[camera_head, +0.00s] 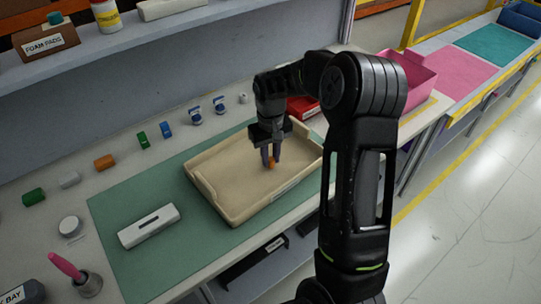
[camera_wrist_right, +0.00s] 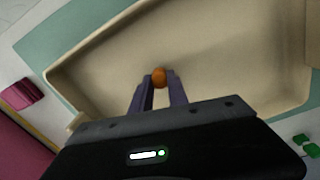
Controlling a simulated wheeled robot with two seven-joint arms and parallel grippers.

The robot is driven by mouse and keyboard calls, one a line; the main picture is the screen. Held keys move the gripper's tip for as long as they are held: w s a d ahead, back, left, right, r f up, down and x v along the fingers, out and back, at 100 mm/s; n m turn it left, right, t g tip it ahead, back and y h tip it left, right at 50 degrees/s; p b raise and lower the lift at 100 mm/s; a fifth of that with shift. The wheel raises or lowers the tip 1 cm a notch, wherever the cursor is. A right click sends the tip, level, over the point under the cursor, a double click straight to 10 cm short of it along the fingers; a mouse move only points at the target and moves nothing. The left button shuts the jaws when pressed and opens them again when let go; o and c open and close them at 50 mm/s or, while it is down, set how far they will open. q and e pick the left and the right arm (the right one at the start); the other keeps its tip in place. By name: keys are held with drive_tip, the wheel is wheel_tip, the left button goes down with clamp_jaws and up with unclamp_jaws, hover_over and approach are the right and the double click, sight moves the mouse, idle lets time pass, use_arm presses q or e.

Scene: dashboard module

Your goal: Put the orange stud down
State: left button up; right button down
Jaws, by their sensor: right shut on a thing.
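The orange stud (camera_head: 271,163) is between the fingertips of my right gripper (camera_head: 270,158), over the beige tray (camera_head: 236,219). In the right wrist view the stud (camera_wrist_right: 160,77) shows as a round orange end at the tips of the purple-grey fingers (camera_wrist_right: 159,84). My right gripper is shut on it. The tray floor under it looks bare. I cannot tell whether the stud touches the tray floor. My left gripper is not in view.
The tray sits on a green mat (camera_head: 120,265). A white slotted module (camera_head: 148,226) lies left of it. Orange (camera_head: 104,162), green (camera_head: 142,140) and blue blocks (camera_head: 166,130) stand along the back. A pink bin (camera_head: 415,80) and red tray (camera_head: 302,108) are behind my arm.

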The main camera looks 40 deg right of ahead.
sight(271, 159)
drive_tip(key=shift+f+b, duration=0.35)
drive_tip(key=shift+f, duration=0.15)
drive_tip(key=c, duration=1.3)
unclamp_jaws()
drive_tip(key=shift+r, duration=0.1)
drive_tip(key=shift+r, duration=0.1)
drive_tip(key=shift+w+r+p, duration=0.1)
drive_tip(key=shift+r+p, duration=0.3)
drive_tip(key=shift+r, duration=0.2)
wheel_tip(271, 159, up, 12)
drive_tip(key=shift+f+b, duration=0.25)
drive_tip(key=shift+b, duration=0.4)
